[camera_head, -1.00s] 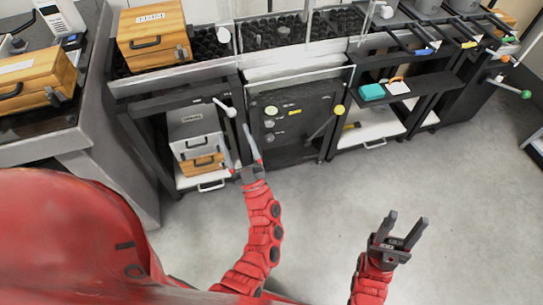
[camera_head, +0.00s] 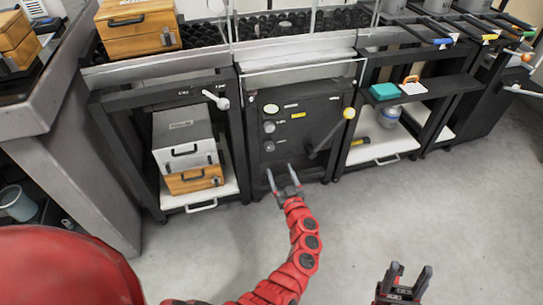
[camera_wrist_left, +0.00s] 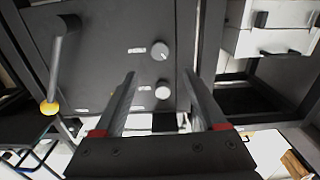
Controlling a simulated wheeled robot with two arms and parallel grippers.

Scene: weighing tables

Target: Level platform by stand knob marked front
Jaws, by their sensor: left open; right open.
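The black stand panel (camera_head: 318,105) carries several round knobs in a column on its left side. The upper knob (camera_head: 270,109), middle knob (camera_head: 269,127) and lower knob (camera_head: 269,146) have small labels too blurred to read, so I cannot tell which is marked front. My left gripper (camera_head: 281,170) is open and empty in front of the panel's lower part, below the knobs. The left wrist view shows two pale knobs, one (camera_wrist_left: 160,50) beyond the fingertips and one (camera_wrist_left: 163,89) between the open fingers (camera_wrist_left: 158,75). My right gripper (camera_head: 409,271) is open and empty over the floor.
A lever with a yellow ball (camera_head: 349,113) sticks out at the panel's right. A white-ended lever (camera_head: 221,103) is at its upper left. A grey case (camera_head: 184,135) and wooden box (camera_head: 194,178) fill the left shelf. The floor (camera_head: 400,215) in front is clear.

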